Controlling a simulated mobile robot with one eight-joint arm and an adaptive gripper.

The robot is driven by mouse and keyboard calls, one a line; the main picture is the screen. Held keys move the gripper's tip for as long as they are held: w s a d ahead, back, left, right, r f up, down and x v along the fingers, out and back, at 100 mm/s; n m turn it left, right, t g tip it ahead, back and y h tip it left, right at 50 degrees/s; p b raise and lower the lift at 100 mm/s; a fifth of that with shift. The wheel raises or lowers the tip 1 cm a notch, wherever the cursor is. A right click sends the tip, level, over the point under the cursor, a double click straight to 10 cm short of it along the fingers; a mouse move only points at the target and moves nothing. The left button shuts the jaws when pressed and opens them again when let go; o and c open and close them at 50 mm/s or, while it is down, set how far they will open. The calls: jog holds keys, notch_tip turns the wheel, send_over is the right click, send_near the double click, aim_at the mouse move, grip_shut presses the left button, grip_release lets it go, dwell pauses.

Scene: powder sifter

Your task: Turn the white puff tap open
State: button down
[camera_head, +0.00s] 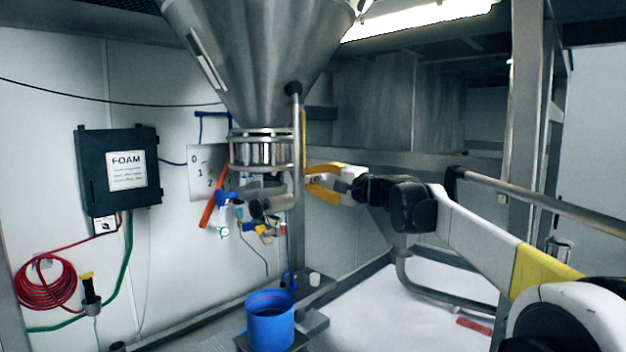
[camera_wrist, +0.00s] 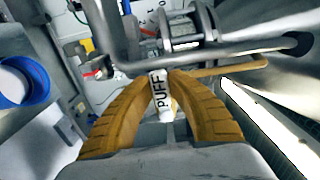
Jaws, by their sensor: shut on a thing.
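The white puff tap (camera_wrist: 160,95) shows in the wrist view as a small white handle lettered PUFF, pointing toward my wrist. My gripper (camera_wrist: 168,75) has its two yellow fingers closed on either side of it, with the tips at the handle's far end. In the head view my gripper (camera_head: 309,182) is at the right side of the metal pipework under the steel hopper (camera_head: 255,60). I cannot make out the puff tap itself in the head view.
A grey pipe (camera_wrist: 200,53) crosses just beyond the fingertips. Valves with blue, yellow and orange handles (camera_head: 212,205) hang left of my gripper. A blue bucket (camera_head: 270,328) stands below. A metal rail (camera_head: 540,203) and a post (camera_head: 522,130) are at the right.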

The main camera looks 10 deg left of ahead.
dwell(0.3)
jog(key=c, duration=1.3)
grip_release()
jog(key=shift+w+a, duration=0.1)
jog(key=v, duration=1.2)
